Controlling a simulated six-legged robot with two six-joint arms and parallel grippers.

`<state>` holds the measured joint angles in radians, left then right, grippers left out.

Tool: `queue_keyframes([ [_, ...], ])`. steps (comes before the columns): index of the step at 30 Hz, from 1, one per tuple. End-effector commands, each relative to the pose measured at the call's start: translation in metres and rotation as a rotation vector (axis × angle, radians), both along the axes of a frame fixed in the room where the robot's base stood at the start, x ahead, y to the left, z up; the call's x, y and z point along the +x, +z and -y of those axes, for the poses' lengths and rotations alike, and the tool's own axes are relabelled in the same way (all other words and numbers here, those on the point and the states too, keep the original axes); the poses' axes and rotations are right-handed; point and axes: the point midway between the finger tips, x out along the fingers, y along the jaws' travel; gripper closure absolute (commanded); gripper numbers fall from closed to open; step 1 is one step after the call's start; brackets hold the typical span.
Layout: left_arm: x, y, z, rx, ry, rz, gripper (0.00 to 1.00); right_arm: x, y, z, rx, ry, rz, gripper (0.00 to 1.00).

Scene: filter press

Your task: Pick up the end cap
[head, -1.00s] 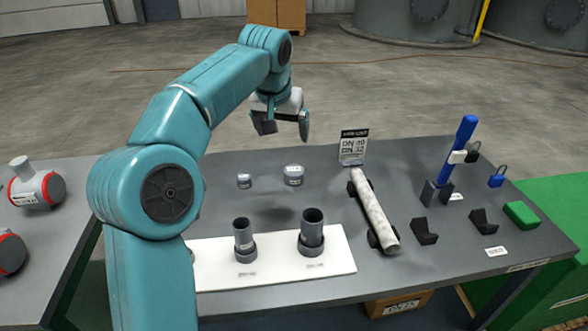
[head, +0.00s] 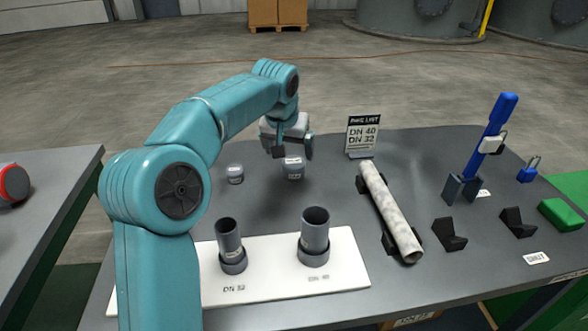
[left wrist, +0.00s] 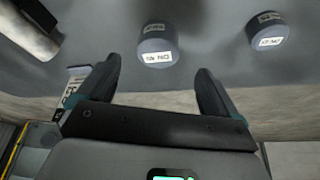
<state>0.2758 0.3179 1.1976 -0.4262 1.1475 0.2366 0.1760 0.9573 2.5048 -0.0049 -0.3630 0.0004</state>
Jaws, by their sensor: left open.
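Two grey end caps stand on the grey table. The larger cap (head: 293,172) has a white label that looks like DN 40 and shows between and beyond the fingers in the left wrist view (left wrist: 157,44). The smaller cap (head: 235,174) is to its left in the head view and to the right in the left wrist view (left wrist: 266,29). My left gripper (head: 292,151) is open and empty, close above the larger cap; it also shows in the left wrist view (left wrist: 152,80). I cannot see my right gripper.
A white board (head: 345,268) in front bears two upright pipe stubs (head: 315,232) (head: 229,243). To the right are a pale pipe (head: 390,208) on dark supports, a sign (head: 363,134), a blue-handled tool (head: 490,135), black blocks and a green block (head: 561,214).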

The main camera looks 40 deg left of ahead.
Motion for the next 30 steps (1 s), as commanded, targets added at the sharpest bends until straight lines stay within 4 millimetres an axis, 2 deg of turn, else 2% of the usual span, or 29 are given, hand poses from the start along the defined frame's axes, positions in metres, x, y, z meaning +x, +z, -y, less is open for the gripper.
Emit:
queue_keyframes([
  [1,0.003,-0.010,-0.002,0.000,0.001,-0.002,0.07,0.000,-0.004,0.000,0.000,0.000,0.000,0.48],
  [3,0.006,-0.018,-0.004,0.000,0.001,-0.001,0.07,0.000,-0.005,0.000,0.000,0.000,0.000,0.48],
  [11,0.014,-0.034,-0.007,0.000,0.001,0.000,0.07,0.000,-0.008,0.000,0.000,0.000,0.000,0.48],
  [18,0.029,-0.069,-0.013,0.000,0.002,-0.001,0.07,0.000,-0.016,0.000,0.000,0.000,0.000,0.48],
  [26,0.032,-0.072,-0.014,0.000,0.001,0.001,0.07,0.000,-0.016,0.000,0.000,0.000,0.000,0.48],
  [30,0.032,-0.072,-0.014,0.000,0.001,0.001,0.52,0.000,-0.016,0.000,0.000,0.000,0.000,0.48],
])
